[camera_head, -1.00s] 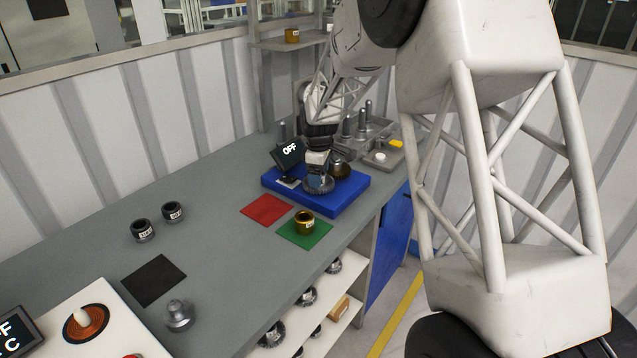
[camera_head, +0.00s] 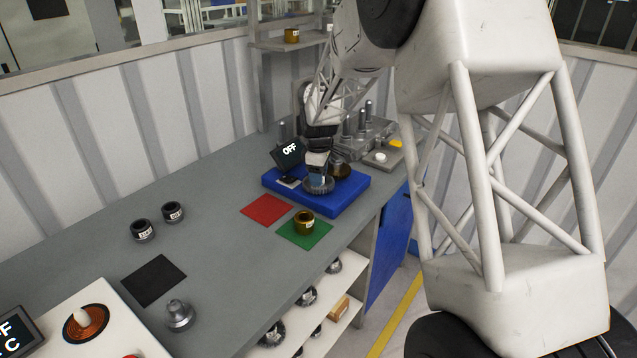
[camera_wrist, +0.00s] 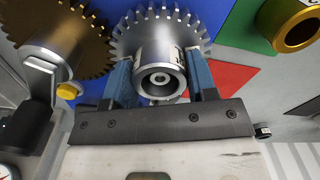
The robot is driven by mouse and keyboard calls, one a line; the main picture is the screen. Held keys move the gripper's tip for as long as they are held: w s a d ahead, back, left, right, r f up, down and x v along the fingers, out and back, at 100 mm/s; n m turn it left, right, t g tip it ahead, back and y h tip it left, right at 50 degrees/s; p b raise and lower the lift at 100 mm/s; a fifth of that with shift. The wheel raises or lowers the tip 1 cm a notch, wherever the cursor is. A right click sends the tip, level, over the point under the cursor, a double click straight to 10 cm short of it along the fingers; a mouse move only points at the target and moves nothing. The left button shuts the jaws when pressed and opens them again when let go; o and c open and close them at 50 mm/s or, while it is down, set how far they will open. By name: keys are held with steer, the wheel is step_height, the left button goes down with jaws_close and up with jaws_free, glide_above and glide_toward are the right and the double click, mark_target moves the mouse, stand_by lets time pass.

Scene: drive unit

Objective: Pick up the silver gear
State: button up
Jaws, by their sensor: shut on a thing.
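The silver gear (camera_wrist: 158,45) is a toothed wheel with a round hub, seen close in the wrist view. My gripper (camera_wrist: 160,80) has its two blue fingers shut on the hub, one on each side. In the head view the silver gear (camera_head: 318,185) shows under my gripper (camera_head: 318,172), over the blue platform (camera_head: 345,198). I cannot tell whether the gear touches the platform.
A bronze gear (camera_wrist: 68,40) stands close beside the silver one. A gold ring (camera_head: 304,222) sits on the green mat (camera_head: 318,238), near a red mat (camera_head: 266,209). An OFF display (camera_head: 288,154) stands just left of my gripper. Two dark rings (camera_head: 143,230) are farther left.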

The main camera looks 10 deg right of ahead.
steer(key=shift+r, duration=0.1)
step_height(320, 180, up, 10)
stand_by(0.9)
stand_by(0.5)
